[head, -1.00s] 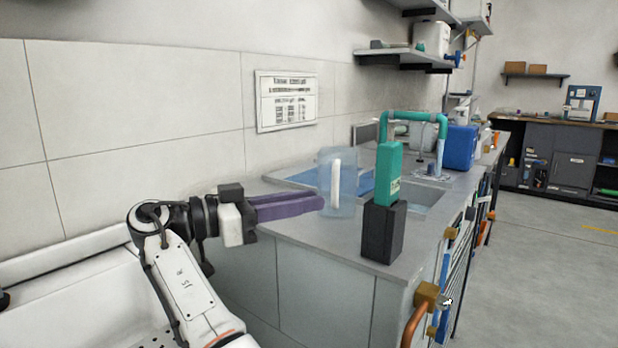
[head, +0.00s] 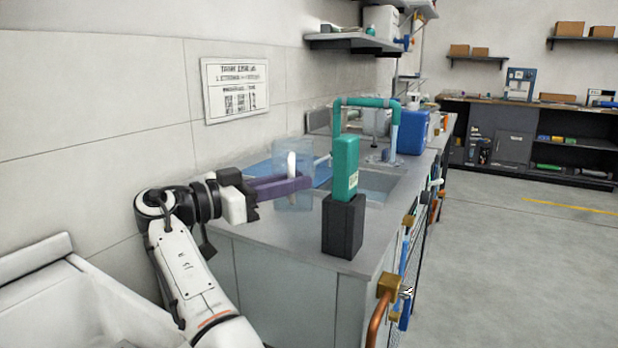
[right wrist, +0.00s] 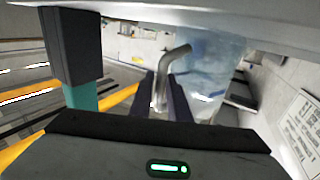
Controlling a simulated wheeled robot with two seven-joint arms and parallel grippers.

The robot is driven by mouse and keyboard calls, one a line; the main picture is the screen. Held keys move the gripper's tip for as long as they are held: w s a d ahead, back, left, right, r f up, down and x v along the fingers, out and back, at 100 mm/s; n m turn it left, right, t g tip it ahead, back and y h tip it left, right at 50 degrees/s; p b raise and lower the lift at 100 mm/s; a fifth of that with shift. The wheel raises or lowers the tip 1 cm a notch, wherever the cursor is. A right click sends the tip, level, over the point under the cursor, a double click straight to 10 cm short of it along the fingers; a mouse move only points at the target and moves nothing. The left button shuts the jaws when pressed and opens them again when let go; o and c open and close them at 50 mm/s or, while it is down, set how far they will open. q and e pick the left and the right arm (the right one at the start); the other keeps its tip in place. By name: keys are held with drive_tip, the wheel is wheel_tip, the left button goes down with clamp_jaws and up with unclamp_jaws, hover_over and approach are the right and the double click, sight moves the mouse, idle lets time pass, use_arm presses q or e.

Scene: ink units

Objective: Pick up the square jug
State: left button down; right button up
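The square jug (head: 306,196) is a see-through pale blue vessel with a white upright handle (head: 291,163). It stands on the grey counter beside the sink. My right gripper (head: 308,182) is level with it, its purple fingers crossing in front of the jug's middle and lower handle. In the right wrist view, the jug (right wrist: 210,75) is right of the fingers (right wrist: 164,92). A bent grey bar, which looks like the handle, shows between the fingers, with a gap left; the gripper looks open. My left gripper is not in view.
A black block (head: 343,226) with a teal block (head: 346,166) on it stands at the counter's front edge, right of the jug. Behind are the sink (head: 377,185), a teal pipe arch (head: 366,102) and a blue canister (head: 412,132). Open floor lies to the right.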

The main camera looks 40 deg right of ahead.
drive_tip(key=shift+c, duration=0.2)
clamp_jaws()
drive_tip(key=shift+d, duration=0.1)
